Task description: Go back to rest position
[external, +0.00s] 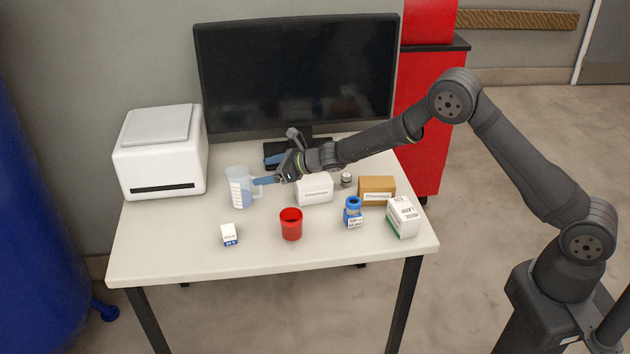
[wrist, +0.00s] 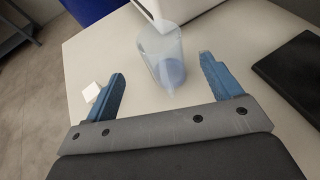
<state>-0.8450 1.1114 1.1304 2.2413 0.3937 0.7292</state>
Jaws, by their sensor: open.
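My gripper (external: 266,171) reaches across the table from the right, low over its back middle part. Its two blue fingers are apart and nothing is held between them; they also show wide apart in the wrist view (wrist: 162,88). A clear measuring jug (external: 238,188) with blue liquid stands upright just left of the fingertips. In the wrist view the jug (wrist: 160,52) sits ahead of the gap between the fingers. Whether a finger touches the jug I cannot tell.
On the table (external: 180,245) stand a red cup (external: 291,225), a blue-capped bottle (external: 353,215), a small white box (external: 229,234), a white carton (external: 314,190), a brown box (external: 376,189) and a white-green box (external: 402,217). A printer (external: 160,155) and monitor (external: 300,75) stand behind.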

